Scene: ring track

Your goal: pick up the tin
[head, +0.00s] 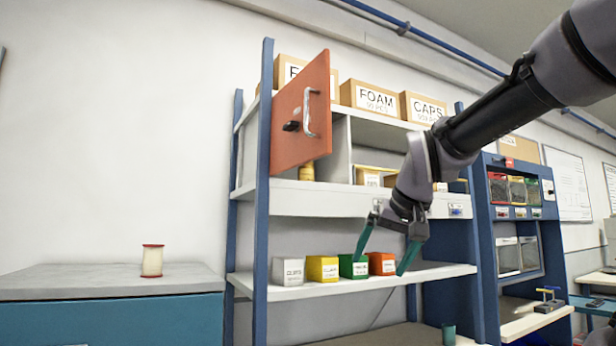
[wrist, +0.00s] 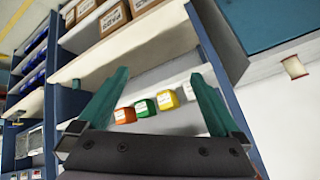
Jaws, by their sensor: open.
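My gripper (head: 380,267) is open and empty, in front of the shelf unit near the row of small bins; its spread green fingers also show in the wrist view (wrist: 160,75). No thing is clearly marked as the tin. A small yellow round container (head: 307,172) stands on the middle shelf, partly hidden by the red door. A dark green cylinder (head: 448,333) stands low at the right of the unit. My gripper is apart from both. I cannot tell whether either is the tin.
The red door (head: 302,112) stands open at the unit's left. Grey, yellow, green and red bins (head: 323,268) line the lower shelf (head: 350,284). A white spool with red ends (head: 152,261) stands on the cabinet (head: 80,280). Foam and caps boxes (head: 368,98) are on top.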

